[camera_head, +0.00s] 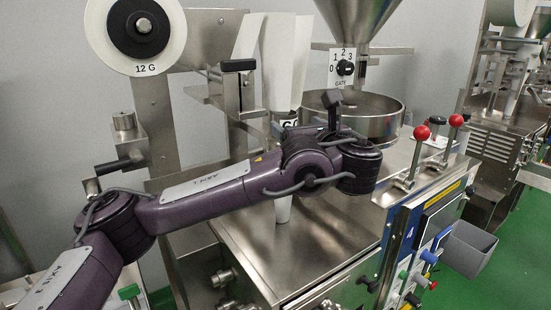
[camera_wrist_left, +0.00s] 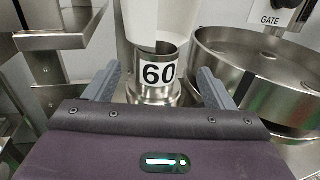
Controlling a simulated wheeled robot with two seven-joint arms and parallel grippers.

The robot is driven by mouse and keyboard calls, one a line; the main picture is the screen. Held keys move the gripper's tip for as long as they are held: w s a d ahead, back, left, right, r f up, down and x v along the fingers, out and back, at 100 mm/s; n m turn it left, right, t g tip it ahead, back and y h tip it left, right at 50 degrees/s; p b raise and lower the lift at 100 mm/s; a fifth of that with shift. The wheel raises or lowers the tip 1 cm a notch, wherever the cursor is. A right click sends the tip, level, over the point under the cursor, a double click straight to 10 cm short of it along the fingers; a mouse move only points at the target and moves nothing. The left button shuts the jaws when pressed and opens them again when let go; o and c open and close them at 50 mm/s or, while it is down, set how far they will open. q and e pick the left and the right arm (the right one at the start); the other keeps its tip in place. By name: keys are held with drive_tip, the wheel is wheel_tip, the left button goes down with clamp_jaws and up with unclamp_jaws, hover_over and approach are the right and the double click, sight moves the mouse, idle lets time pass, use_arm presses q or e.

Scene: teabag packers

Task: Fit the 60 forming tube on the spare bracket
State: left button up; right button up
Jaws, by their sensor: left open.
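The steel forming tube with the "60" label (camera_wrist_left: 158,73) stands upright in the left wrist view, on a round steel collar (camera_wrist_left: 152,95). White film (camera_wrist_left: 150,20) hangs over its top. In the head view only a sliver of its label (camera_head: 289,123) shows behind my left arm. My left gripper (camera_wrist_left: 158,78) is open, its fingers to either side of the tube; I see no contact. My right gripper is not in view.
A round steel pan (camera_wrist_left: 255,65) stands close on the right of the tube, under a hopper (camera_head: 355,15). A film reel marked "12 G" (camera_head: 145,30) is at upper left. Red-knobbed levers (camera_head: 420,140) and a control panel (camera_head: 425,225) are at right.

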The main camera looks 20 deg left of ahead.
sight(290, 121)
use_arm(q)
drive_tip(key=shift+w+a+r, duration=0.15)
drive_tip(key=shift+r, duration=0.15)
drive_tip(key=shift+p+x, duration=0.7)
drive_tip(key=shift+x, duration=0.3)
drive_tip(key=p+x, duration=0.1)
drive_tip(key=x, duration=0.2)
drive_tip(key=shift+a+f, duration=0.1)
drive_tip(key=shift+a, duration=0.05)
drive_tip(key=shift+w+a+f, duration=0.1)
drive_tip(key=shift+w+a, duration=0.25)
drive_tip(key=shift+a, duration=0.05)
drive_tip(key=c, duration=0.6)
clamp_jaws()
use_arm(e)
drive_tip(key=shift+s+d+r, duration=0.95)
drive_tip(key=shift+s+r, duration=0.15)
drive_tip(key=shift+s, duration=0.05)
